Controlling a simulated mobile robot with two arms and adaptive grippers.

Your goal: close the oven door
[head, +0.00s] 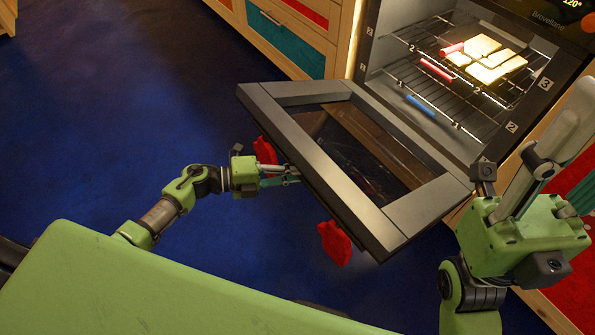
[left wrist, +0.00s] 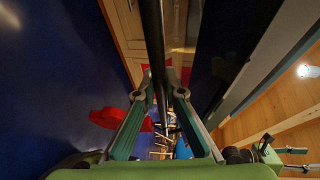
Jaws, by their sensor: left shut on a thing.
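The oven door (head: 277,119) is open, folded down in front of the lit oven (head: 398,30). It has a grey frame around dark glass; I cannot tell its exact tilt. Red handle mounts (head: 334,243) show along its outer side. My left gripper (head: 292,176) is at the outer edge of the door, between the mounts. In the left wrist view, its fingers (left wrist: 158,97) are shut on the dark handle bar (left wrist: 152,45). The door hides part of the bar in the head view. My right gripper (head: 545,165) is raised at the right, apart from the door; its fingertips are unclear.
Inside the oven, a wire rack (head: 432,96) holds pale pieces (head: 497,66), red sticks (head: 436,69) and a blue stick (head: 420,106). Wooden drawers (head: 290,38) with coloured fronts stand beside the oven. The blue floor (head: 120,110) at left is clear.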

